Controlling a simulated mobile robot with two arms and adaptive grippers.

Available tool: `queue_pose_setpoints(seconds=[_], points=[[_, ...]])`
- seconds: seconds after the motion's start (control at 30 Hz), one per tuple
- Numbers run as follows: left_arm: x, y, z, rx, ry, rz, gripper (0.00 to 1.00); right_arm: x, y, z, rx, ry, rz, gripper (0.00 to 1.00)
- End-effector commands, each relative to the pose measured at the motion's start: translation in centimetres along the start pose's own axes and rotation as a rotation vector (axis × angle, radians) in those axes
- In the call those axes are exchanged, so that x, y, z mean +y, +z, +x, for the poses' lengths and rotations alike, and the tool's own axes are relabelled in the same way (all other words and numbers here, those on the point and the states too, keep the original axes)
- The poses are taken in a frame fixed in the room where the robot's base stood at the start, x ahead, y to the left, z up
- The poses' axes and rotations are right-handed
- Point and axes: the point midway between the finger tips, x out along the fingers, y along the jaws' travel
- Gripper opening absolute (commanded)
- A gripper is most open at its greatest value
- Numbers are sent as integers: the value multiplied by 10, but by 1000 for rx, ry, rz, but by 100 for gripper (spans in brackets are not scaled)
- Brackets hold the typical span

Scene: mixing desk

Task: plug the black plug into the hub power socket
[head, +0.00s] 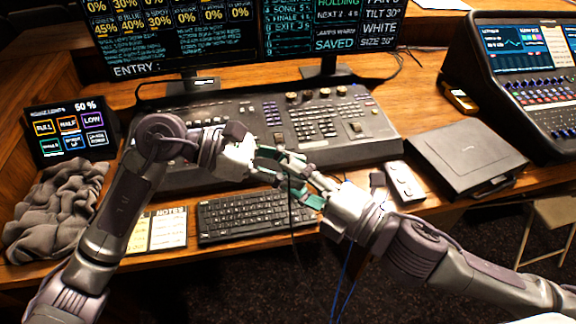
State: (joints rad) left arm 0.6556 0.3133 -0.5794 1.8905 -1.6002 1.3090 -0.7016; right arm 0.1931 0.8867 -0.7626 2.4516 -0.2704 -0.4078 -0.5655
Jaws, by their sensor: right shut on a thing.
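My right gripper (288,176) reaches in from the right over the keyboard's back edge and is shut on a small dark thing, probably the black plug. A thin black cable (294,235) hangs from there past the desk's front edge. The plug itself is mostly hidden by the fingers. My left gripper (270,163) comes in from the left, and its teal fingers overlap the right gripper's fingertips. I cannot tell whether it is open or touching the plug. A pale grey bar with several round marks (403,182) lies right of the grippers; I cannot tell whether it is the hub. No socket is clearly visible.
The mixing console (370,125) lies behind the grippers, the keyboard (235,220) in front. A black case (468,155) and a second console (535,95) are at right. Grey cloth (50,215), a touch panel (70,130) and notes (165,230) are at left. Blue wires (346,275) hang near my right wrist.

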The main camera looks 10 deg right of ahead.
Motion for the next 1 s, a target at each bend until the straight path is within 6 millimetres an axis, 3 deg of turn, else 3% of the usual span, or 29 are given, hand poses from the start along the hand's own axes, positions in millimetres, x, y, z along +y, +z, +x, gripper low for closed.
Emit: queue_pose_setpoints(seconds=[0.03, 0.17, 0.27, 0.3, 0.47, 0.83, 1.0], points=[[0, 0, 0, 0, 0, 0, 23, 0, 0, 0, 0, 0, 0, 14], [0, 0, 0, 0, 1, 0, 1, 0, 0, 0, 0, 0, 0, 14], [1, 0, -1, 0, 2, 0, 0, 0, 0, 0, 1, 0, 0, 14], [1, 0, -1, 0, 3, 0, 0, 0, -1, 0, 2, 0, 1, 50], [1, 0, -1, 0, 2, 0, 0, 0, 0, 0, 1, 0, 1, 75], [0, 0, 0, 0, 0, 0, 0, -1, 1, -1, -10, 0, 1, 75], [0, 0, 0, 0, 0, 0, 0, -9, 12, -7, -84, -2, 4, 75]])
